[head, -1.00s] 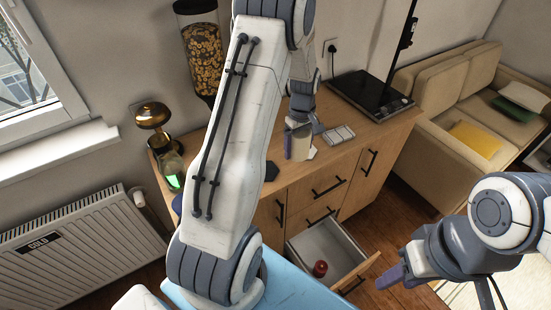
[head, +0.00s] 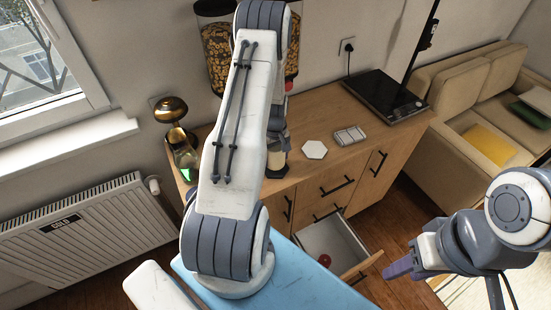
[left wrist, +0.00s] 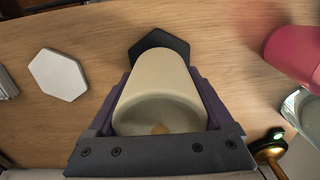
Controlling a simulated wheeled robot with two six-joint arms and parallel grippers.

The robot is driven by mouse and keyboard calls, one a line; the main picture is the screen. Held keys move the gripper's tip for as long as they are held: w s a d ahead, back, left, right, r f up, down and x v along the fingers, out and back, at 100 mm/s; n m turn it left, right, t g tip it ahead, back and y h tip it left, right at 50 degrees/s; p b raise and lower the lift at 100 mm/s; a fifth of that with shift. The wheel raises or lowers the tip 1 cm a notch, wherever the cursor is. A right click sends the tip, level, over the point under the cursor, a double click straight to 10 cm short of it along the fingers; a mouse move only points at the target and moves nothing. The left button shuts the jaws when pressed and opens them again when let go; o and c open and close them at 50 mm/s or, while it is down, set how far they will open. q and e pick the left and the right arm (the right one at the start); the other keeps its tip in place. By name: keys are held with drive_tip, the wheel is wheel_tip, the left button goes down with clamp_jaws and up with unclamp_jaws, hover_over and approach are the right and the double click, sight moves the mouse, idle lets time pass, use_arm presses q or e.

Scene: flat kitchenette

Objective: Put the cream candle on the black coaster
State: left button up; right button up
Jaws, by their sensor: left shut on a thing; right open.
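My left gripper (left wrist: 158,115) is shut on the cream candle (left wrist: 158,82), whose open top faces the wrist camera. In the head view the candle (head: 277,157) shows beside my left arm, low over the wooden cabinet top. The black coaster (left wrist: 150,45), a dark hexagon, lies at the candle's far end in the left wrist view, partly covered by it. In the head view only a dark bit of the coaster (head: 277,172) shows beneath the candle. I cannot tell whether they touch. My right gripper (head: 398,270) is open and empty, away from the cabinet.
A white hexagonal coaster (head: 314,150) lies right of the candle. A pink-red object (left wrist: 295,52) is close on the right in the left wrist view. A brass lamp (head: 170,110) stands at the left end, a black hob (head: 386,95) at the right. A drawer (head: 325,245) stands open below.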

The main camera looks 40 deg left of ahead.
use_arm(q)
drive_tip(key=shift+f+p, duration=0.3)
drive_tip(key=shift+f, duration=0.75)
drive_tip(key=shift+f, duration=0.1)
drive_tip(key=shift+f, duration=0.15)
drive_tip(key=o, duration=1.5)
drive_tip(key=shift+r, duration=0.2)
